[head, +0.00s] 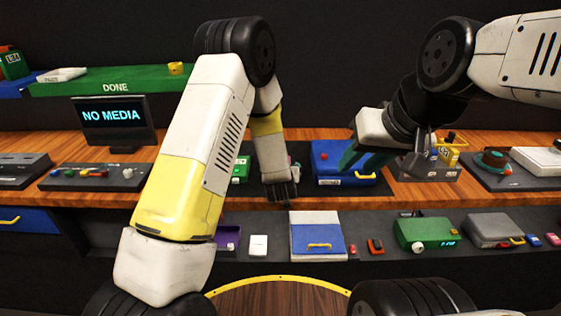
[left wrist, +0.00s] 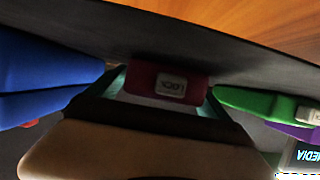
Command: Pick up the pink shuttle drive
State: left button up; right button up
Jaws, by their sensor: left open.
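A dark pink block with a pale lettered label, which looks like the pink shuttle drive (left wrist: 143,88), shows in the left wrist view. It lies between the two teal fingertips of my open left gripper (left wrist: 165,97); I cannot tell whether they touch it. In the head view my left gripper (head: 281,190) points down at the dark mat on the wooden counter, and its hand mostly hides the drive. My right gripper (head: 366,158) is in front of the blue case (head: 330,152); its teal fingers show, but their gap is unclear.
A green item (left wrist: 250,101) and a blue item (left wrist: 45,75) flank the drive closely in the left wrist view. A NO MEDIA screen (head: 113,115) stands at the left. The lower shelf holds a blue and white box (head: 316,222) and a green device (head: 415,234).

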pick_arm(q)
jog(key=c, duration=1.3)
jog(key=shift+r, duration=0.1)
